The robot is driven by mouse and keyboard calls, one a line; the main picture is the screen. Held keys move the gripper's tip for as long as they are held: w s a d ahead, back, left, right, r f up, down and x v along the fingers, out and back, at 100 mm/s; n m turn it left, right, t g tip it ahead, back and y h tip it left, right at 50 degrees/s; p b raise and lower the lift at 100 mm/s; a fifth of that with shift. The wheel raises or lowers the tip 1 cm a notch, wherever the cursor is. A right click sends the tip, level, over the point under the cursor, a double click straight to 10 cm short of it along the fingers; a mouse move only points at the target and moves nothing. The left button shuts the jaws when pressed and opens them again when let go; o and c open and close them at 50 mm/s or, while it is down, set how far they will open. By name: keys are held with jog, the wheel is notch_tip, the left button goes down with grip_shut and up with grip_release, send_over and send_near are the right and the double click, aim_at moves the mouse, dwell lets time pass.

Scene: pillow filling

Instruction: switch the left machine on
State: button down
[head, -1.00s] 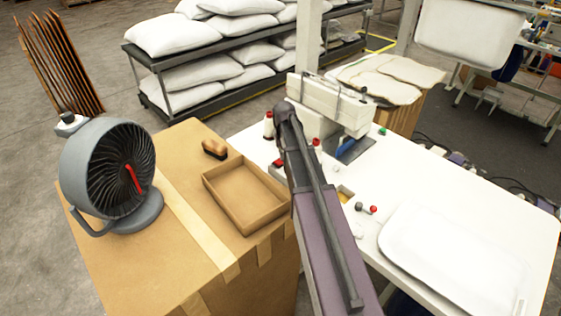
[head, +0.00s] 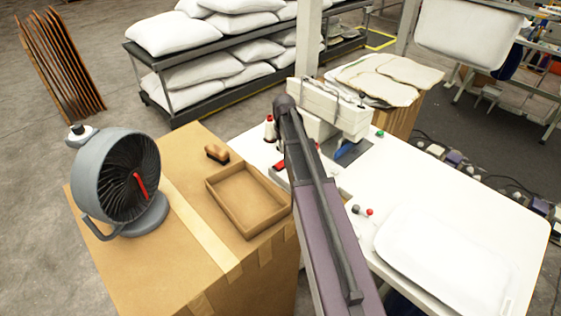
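One white sewing machine (head: 328,103) stands at the back of the white table (head: 430,180), partly behind my arm. A blue part shows at its foot. A small red part (head: 281,165) sits at the table's left edge, beside my arm; I cannot tell if it is a switch. A small green button-like part (head: 380,134) is on the table right of the machine. My arm runs up the middle of the head view and covers part of the table. My gripper is not visible. I cannot tell whether the machine is on.
A cardboard box (head: 150,275) on the left carries a grey fan (head: 115,178), a brown brush (head: 217,153) and a shallow tray (head: 211,190). A white pillow (head: 440,250) and small red and grey knobs (head: 362,210) lie on the table. Pillow shelves (head: 140,62) stand behind.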

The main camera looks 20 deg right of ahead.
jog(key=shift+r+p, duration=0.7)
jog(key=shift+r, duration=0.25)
